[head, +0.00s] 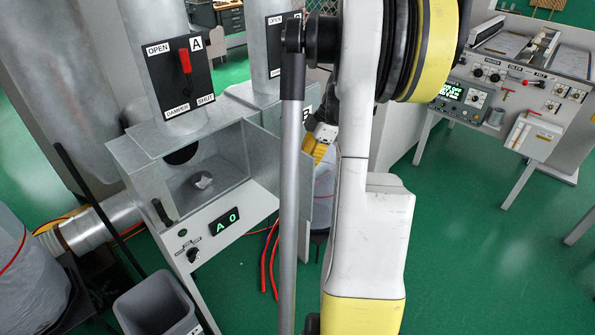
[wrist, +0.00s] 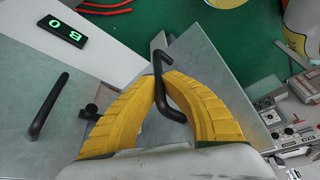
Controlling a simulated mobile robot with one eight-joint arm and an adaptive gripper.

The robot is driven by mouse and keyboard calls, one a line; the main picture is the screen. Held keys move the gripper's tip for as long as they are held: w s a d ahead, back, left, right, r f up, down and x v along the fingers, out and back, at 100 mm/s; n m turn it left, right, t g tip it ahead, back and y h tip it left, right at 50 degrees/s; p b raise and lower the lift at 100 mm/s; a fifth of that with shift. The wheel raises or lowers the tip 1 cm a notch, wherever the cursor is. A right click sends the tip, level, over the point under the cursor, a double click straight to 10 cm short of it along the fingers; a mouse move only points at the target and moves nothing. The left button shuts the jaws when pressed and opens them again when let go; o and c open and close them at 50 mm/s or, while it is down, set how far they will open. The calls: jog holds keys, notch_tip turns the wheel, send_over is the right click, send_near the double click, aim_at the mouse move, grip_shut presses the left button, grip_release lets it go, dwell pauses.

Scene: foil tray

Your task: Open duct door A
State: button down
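Duct box A (head: 145,150), with the A 0 display (head: 224,221), stands open at the front. Its inside shows a dark round hole and a small crumpled pale piece. A grey panel, which looks like door A (head: 264,155), stands swung out at the box's right side, partly hidden by my arm. My gripper (head: 325,135) is beyond that panel, near box B. In the wrist view, my gripper's yellow fingers (wrist: 160,77) close around a bent black handle (wrist: 176,113) at the grey door panel (wrist: 205,65).
The B 0 display (wrist: 68,33) and a grey front with a black bar handle (wrist: 48,105) are left in the wrist view. A red damper lever (head: 185,61) sits on plate A. A grey bin (head: 155,303) stands below.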

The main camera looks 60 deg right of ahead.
jog(key=shift+w+d+n, duration=0.1)
jog(key=shift+d+n, duration=0.3)
jog(key=shift+d, duration=0.25)
jog(key=c, duration=1.5)
grip_release()
jog(key=shift+w, duration=0.15)
jog(key=shift+o, duration=0.2)
jog(key=v, duration=1.2)
